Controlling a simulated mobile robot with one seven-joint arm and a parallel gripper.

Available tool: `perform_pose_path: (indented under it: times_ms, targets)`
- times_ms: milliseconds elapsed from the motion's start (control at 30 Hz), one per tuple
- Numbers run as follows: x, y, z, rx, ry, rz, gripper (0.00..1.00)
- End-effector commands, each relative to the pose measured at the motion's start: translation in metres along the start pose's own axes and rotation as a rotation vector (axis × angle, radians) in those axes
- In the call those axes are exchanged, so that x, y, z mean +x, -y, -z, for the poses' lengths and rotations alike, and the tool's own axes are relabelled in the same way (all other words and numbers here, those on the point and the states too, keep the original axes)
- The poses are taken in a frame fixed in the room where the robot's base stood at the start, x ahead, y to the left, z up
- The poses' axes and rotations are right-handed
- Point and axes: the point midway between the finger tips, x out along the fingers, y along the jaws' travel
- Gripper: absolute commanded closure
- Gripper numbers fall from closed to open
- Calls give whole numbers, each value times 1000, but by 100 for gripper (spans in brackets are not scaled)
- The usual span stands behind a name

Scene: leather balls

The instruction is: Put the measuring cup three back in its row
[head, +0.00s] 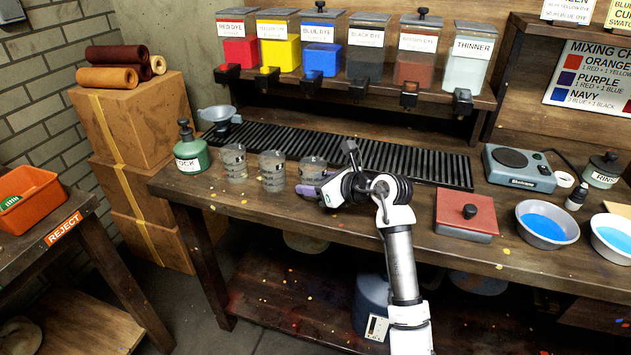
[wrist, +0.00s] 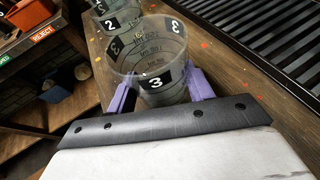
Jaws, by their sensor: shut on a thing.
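Measuring cup three (head: 313,168) is a clear cup with black number patches, at the right end of the row of cups on the bench. In the wrist view, cup three (wrist: 152,60) stands between the purple fingers of my gripper (wrist: 160,90), which touch it on both sides. My gripper (head: 311,191) is shut on this cup from its near right side. The cup looks upright; I cannot tell whether its base touches the bench. Measuring cup two (wrist: 112,18) is just beyond it, and the middle cup (head: 272,172) and left cup (head: 234,164) stand to its left.
A green stock bottle (head: 190,152) stands left of the cups. A black slatted rack (head: 375,160) runs behind them, below the dye dispensers (head: 320,60). A red-lidded box (head: 466,212) and blue-filled bowls (head: 547,224) are to the right. The bench front edge is close.

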Motion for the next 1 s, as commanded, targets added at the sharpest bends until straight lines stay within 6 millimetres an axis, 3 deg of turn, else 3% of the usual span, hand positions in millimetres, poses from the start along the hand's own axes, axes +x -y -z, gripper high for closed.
perform_pose_path:
  times_ms: [300, 333, 500, 867, 1000]
  targets:
    - [1, 0, 3, -1, 1, 1, 77]
    - [1, 0, 3, -1, 1, 1, 47]
    - [1, 0, 2, -1, 1, 1, 26]
    - [-1, 0, -3, -1, 1, 0, 26]
    - [-21, 2, 1, -3, 3, 5, 26]
